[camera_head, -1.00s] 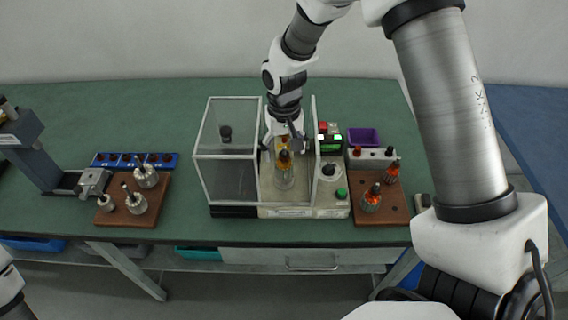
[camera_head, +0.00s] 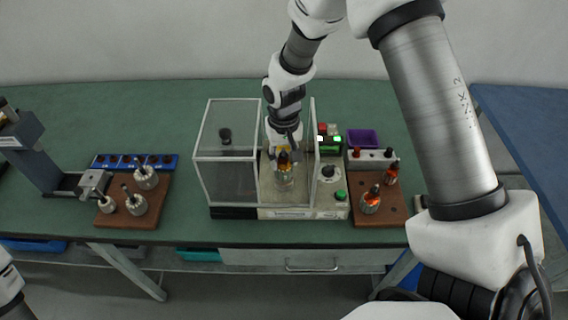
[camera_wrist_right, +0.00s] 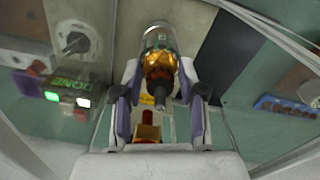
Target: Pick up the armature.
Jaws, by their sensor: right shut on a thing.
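The armature (camera_head: 285,178) stands upright inside the winding machine (camera_head: 290,212), with a dark tip, orange copper winding and a grey cylindrical body. My right gripper (camera_head: 285,158) reaches down from behind and is shut on it near the top. In the right wrist view the armature (camera_wrist_right: 160,52) sits between the two fingers of the right gripper (camera_wrist_right: 160,76), its shaft pointing back toward the palm. The fingers hide part of its sides. My left gripper is out of view; only a bit of my left arm shows at the lower left edge.
The machine's clear-walled guard (camera_head: 225,158) surrounds the left side, with a panel close on the right. The display (camera_wrist_right: 67,99) reads DONE in green. A right wooden board (camera_head: 393,205) holds wound armatures; a left board (camera_head: 155,213) holds bare ones. A purple bin (camera_head: 362,138) stands behind.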

